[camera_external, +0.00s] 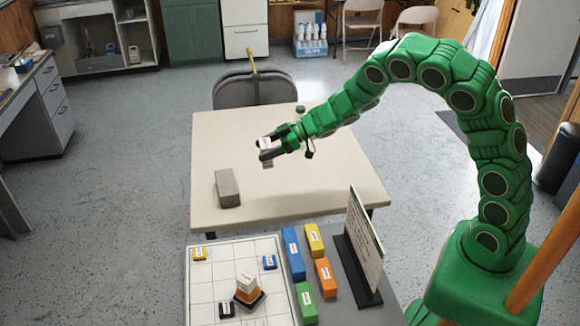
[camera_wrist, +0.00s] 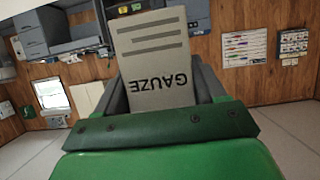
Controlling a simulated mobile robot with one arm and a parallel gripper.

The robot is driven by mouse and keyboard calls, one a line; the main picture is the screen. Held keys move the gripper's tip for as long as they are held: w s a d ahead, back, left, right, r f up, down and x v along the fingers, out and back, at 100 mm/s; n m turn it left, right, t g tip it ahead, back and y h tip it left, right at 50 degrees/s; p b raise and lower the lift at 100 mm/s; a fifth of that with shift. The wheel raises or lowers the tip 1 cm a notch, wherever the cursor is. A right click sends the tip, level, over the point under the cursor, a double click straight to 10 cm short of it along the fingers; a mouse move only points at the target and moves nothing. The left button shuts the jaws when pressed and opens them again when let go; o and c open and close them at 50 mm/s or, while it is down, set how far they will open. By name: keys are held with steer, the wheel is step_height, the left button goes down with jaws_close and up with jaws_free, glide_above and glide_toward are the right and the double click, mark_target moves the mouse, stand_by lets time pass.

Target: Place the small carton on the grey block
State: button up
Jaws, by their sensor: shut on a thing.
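The small carton (camera_wrist: 155,60) is pale grey-white with "GAUZE" printed on it, upside down in the wrist view. My gripper (camera_external: 266,150) is shut on it, and the carton (camera_external: 267,143) shows partly between the fingers in the external view. It is held above the cream table, apart from the block. The grey block (camera_external: 228,188) is a long, taupe-grey block lying on the left part of the table, to the left of and nearer the camera than my gripper. Nothing lies on its top. The block is not seen in the wrist view.
The cream table (camera_external: 310,190) is mostly clear, with a small dark green item (camera_external: 300,108) at its far edge. A chair (camera_external: 252,90) stands behind it. In front are a gridded board (camera_external: 215,275), several coloured blocks and an upright sign (camera_external: 364,240).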

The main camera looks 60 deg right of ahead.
mark_target(261, 145)
steer(key=shift+w+a+r, duration=0.25)
steer(key=shift+a+r, duration=0.05)
steer(key=shift+a, duration=0.3)
steer(key=shift+w+a+r, duration=0.25)
steer(key=shift+a+r, duration=0.05)
steer(key=shift+a, duration=0.25)
steer(key=shift+w+a+r, duration=0.1)
steer(key=shift+w+a, duration=0.2)
steer(key=shift+w, duration=0.2)
steer(key=shift+w+a+f, duration=0.3)
steer(key=shift+w+f, duration=1.4)
steer(key=shift+w, duration=0.5)
steer(key=shift+w+a+f, duration=0.3)
steer(key=shift+w+f, duration=1.35)
steer(key=shift+w, duration=0.55)
steer(key=shift+w+a+f, duration=0.3)
steer(key=shift+w+f, duration=1.4)
steer(key=shift+w, duration=0.5)
steer(key=shift+f, duration=1.4)
steer(key=shift+f, duration=0.1)
